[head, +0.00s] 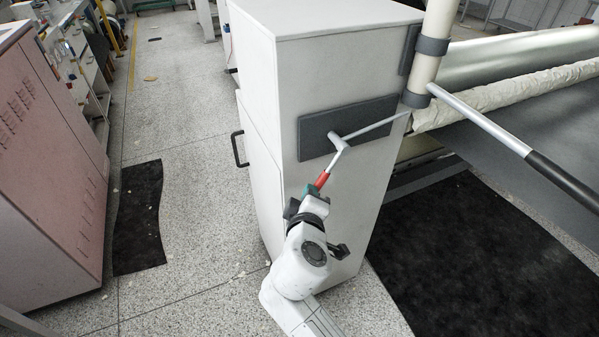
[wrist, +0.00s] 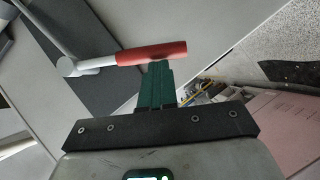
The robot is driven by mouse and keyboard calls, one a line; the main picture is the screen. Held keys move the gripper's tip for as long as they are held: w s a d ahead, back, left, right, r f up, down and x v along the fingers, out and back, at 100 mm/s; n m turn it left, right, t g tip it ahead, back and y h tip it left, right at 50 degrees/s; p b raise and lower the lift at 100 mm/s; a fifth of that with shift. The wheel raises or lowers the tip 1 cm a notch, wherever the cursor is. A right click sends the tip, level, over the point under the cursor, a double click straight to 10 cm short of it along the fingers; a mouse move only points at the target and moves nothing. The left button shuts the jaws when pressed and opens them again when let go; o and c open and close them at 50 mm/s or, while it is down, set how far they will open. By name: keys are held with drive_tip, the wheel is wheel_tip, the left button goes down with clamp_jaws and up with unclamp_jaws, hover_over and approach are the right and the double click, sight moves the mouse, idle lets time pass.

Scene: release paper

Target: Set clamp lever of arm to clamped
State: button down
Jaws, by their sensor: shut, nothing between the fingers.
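The clamp lever, a light grey bar with a red grip (head: 321,180), slants down from a grey pivot (head: 336,139) in front of a dark plate (head: 312,128) on the white cabinet. In the wrist view its red grip (wrist: 152,53) lies across the tip of my gripper. My gripper (head: 309,190) has green fingers, which are shut together with nothing between them. In the wrist view the fingertips (wrist: 159,64) are right at the red grip's edge; I cannot tell whether they touch it. A grey rod (head: 372,128) runs from the pivot toward the upright post.
The pale upright post (head: 430,55) with dark collars stands at the cabinet's right corner. A long bar with a black grip (head: 562,180) juts out right from it. The white cabinet (head: 345,200) is close behind my gripper. A pink cabinet (head: 48,170) stands left across open floor.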

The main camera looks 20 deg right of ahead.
drive_tip(key=d+f+n+t+h+b, duration=0.2)
drive_tip(key=d+f+n+b, duration=0.1)
drive_tip(key=d+b, duration=0.3)
drive_tip(key=shift+f+n+h+b, duration=0.4)
drive_tip(key=shift+n+b, duration=0.5)
drive_tip(key=shift+b, duration=0.5)
drive_tip(key=shift+d+r, duration=0.1)
